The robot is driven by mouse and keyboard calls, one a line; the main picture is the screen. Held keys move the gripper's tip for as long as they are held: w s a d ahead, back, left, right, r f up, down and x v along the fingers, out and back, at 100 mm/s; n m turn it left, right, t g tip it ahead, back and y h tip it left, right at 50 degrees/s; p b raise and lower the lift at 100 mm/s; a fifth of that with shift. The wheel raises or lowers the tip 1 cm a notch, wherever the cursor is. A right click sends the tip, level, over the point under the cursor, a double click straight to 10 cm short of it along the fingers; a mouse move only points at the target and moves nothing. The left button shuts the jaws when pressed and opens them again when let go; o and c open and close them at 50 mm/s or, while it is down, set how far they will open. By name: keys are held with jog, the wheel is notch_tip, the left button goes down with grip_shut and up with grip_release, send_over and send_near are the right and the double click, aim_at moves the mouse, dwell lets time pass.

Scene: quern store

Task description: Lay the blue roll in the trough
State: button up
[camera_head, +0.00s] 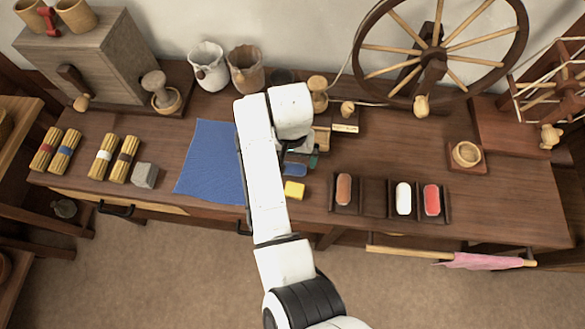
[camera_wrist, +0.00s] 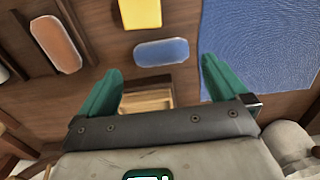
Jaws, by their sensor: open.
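The blue roll (camera_head: 295,169) lies on the wooden bench, partly hidden by my arm in the head view. In the wrist view the blue roll (camera_wrist: 161,53) is a rounded blue bar just beyond my fingertips. The trough (camera_head: 374,196) is a dark divided tray to the right, holding brown, white and red rolls, with one empty compartment between the brown and white ones. My gripper (camera_wrist: 157,70) has green fingers spread wide, with nothing between them. In the head view my arm hides most of the gripper; only a bit of green finger shows.
A yellow block (camera_head: 294,190) sits close in front of the blue roll. A blue cloth (camera_head: 208,165) lies to the left. A small wooden frame (camera_wrist: 146,101) shows between my fingers, lower in the wrist view. A spinning wheel (camera_head: 433,56) stands behind the trough.

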aim_at(292, 166)
jog(key=shift+w+f, duration=0.15)
jog(key=shift+f, duration=1.35)
jog(key=shift+w+f, duration=0.1)
jog(key=shift+f, duration=1.4)
jog(key=shift+c, duration=0.3)
jog(key=c, duration=0.8)
jog(key=shift+r, duration=0.1)
